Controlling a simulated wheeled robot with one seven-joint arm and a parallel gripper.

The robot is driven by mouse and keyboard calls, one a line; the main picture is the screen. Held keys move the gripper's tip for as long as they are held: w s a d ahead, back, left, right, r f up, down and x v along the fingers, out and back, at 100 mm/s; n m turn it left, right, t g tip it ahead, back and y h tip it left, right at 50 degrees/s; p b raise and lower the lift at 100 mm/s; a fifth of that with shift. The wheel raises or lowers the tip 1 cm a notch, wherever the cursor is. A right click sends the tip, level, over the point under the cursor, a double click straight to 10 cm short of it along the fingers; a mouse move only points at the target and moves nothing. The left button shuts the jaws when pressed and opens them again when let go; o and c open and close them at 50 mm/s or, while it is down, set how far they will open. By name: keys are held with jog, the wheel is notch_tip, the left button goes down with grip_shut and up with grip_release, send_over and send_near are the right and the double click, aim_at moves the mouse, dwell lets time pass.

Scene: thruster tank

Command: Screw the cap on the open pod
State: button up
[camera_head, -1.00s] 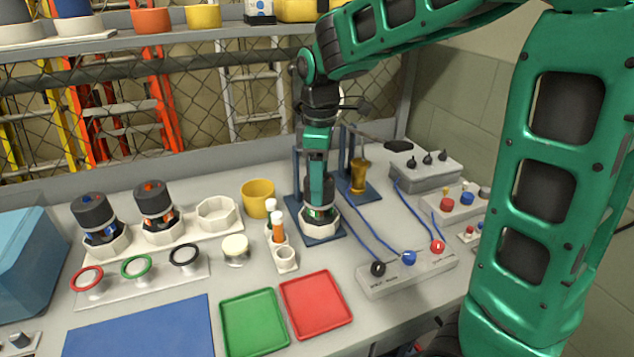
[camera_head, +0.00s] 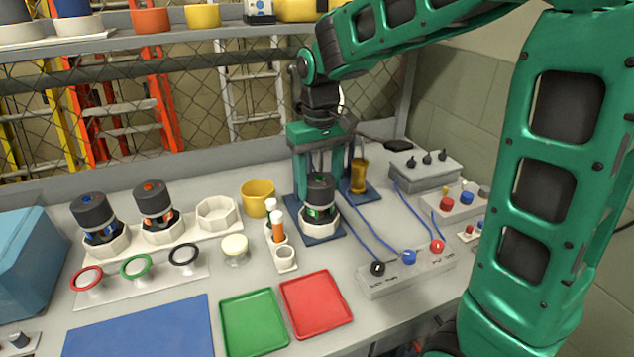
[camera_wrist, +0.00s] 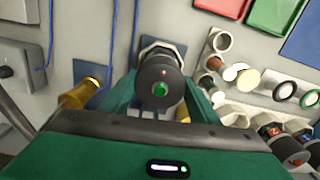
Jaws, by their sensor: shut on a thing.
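The pod (camera_head: 321,214) stands upright in a white octagonal socket on a blue stand, with a green part showing at its side. A dark grey cap (camera_head: 320,186) sits on top of it; I cannot tell whether it is fully seated. My gripper (camera_head: 319,193) points straight down, its two fingers on either side of the cap and shut on it. In the wrist view the round cap (camera_wrist: 160,82) shows end-on between the fingers, with a green mark and a small red spot. The cap hides most of the pod there.
Two capped pods, blue-marked (camera_head: 95,217) and orange-marked (camera_head: 155,203), stand at left beside an empty octagonal socket (camera_head: 217,213). A yellow mug (camera_head: 258,198) and a tube rack (camera_head: 285,262) are left of my gripper. Blue cables and a port box (camera_head: 405,272) lie right.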

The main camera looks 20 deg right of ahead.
jog(key=o, duration=1.1)
jog(key=shift+c, duration=0.2)
jog(key=shift+r, duration=0.15)
